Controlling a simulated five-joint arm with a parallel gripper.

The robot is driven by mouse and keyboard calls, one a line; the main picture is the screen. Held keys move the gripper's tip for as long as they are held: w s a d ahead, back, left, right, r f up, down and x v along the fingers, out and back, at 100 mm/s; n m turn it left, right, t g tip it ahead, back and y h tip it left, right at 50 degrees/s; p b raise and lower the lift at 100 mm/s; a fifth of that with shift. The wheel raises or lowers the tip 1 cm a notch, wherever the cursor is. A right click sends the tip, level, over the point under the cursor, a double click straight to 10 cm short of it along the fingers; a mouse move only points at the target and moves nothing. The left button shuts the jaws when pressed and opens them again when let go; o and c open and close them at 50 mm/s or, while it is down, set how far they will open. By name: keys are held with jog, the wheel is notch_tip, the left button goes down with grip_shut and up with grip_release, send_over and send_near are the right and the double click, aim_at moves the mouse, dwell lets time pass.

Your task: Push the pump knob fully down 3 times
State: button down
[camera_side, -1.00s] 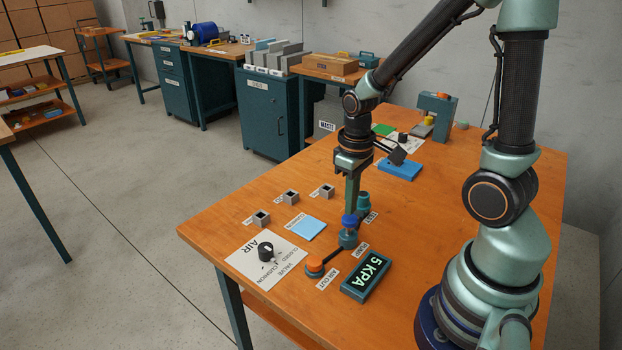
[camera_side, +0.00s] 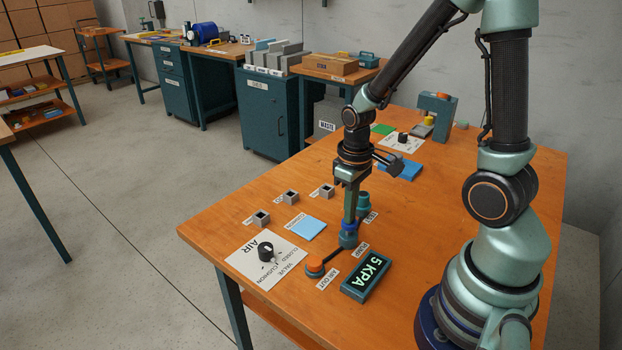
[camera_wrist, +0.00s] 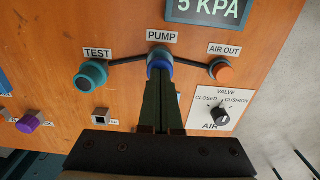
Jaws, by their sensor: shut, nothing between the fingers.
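The pump knob (camera_side: 349,226) is blue and sits low on its teal base (camera_side: 348,240), with little or no stem showing between them. My gripper (camera_side: 349,217) is shut and empty, pointing straight down with its fingertips at the top of the knob, seemingly touching it. In the wrist view the blue pump knob (camera_wrist: 159,56) shows just beyond the fingertips (camera_wrist: 160,78), below the PUMP label. The fingers hide part of the knob.
A dark display (camera_side: 366,277) reads 5 KPA. Dark lines join the pump to the orange AIR OUT port (camera_wrist: 222,71) and teal TEST port (camera_wrist: 91,75). The black valve knob (camera_side: 266,251) stands on a white plate. A light blue pad (camera_side: 306,228) lies to the left.

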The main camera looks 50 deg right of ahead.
jog(key=shift+f, duration=0.9)
jog(key=shift+r, duration=2.7)
notch_tip(320, 180, up, 5)
jog(key=shift+f, duration=3.05)
jog(key=shift+f, duration=0.15)
